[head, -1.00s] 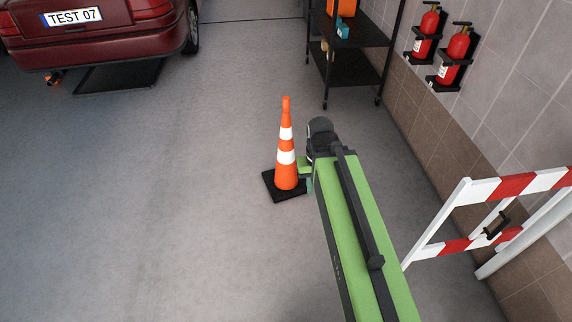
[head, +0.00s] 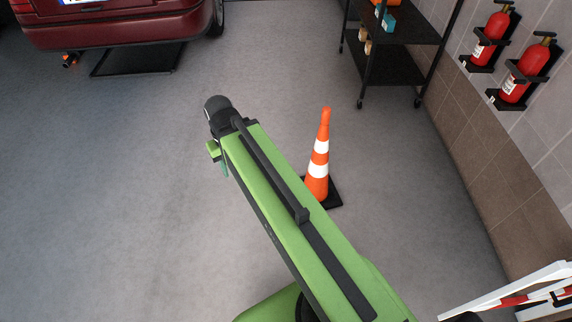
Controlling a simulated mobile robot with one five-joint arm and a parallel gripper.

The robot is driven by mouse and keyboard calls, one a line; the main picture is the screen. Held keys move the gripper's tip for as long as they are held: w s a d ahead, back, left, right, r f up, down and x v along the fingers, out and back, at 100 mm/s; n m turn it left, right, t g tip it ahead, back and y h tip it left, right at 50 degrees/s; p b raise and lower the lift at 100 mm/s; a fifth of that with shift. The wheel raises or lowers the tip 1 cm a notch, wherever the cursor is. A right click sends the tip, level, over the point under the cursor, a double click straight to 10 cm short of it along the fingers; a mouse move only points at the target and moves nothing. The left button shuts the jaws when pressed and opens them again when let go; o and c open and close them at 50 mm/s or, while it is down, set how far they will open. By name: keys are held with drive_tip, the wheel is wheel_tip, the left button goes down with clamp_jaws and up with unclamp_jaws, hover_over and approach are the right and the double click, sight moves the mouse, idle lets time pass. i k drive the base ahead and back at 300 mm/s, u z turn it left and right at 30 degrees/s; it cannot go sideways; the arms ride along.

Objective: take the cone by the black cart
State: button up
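The orange cone (head: 319,165) with white bands stands upright on its black base on the floor, right of my arm. My green arm hides part of its base. The black cart (head: 386,62) stands behind it at the upper right, with shelves and small wheels. My gripper (head: 216,158) is at the far end of the arm, left of the cone and apart from it. Only a small green and teal part of it shows, so its fingers cannot be made out.
A dark red car (head: 115,25) is at the upper left with a black mat (head: 138,59) under its rear. Fire extinguishers (head: 524,70) hang on the right wall. A red and white barrier (head: 520,295) stands at the lower right. The floor left of my arm is clear.

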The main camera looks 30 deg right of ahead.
sight(317, 179)
drive_tip(key=u, duration=0.15)
drive_tip(key=i, duration=1.55)
drive_tip(key=z, duration=0.5)
drive_tip(key=k, duration=0.8)
drive_tip(key=z, duration=0.05)
drive_tip(key=i, duration=0.95)
drive_tip(key=u, duration=0.05)
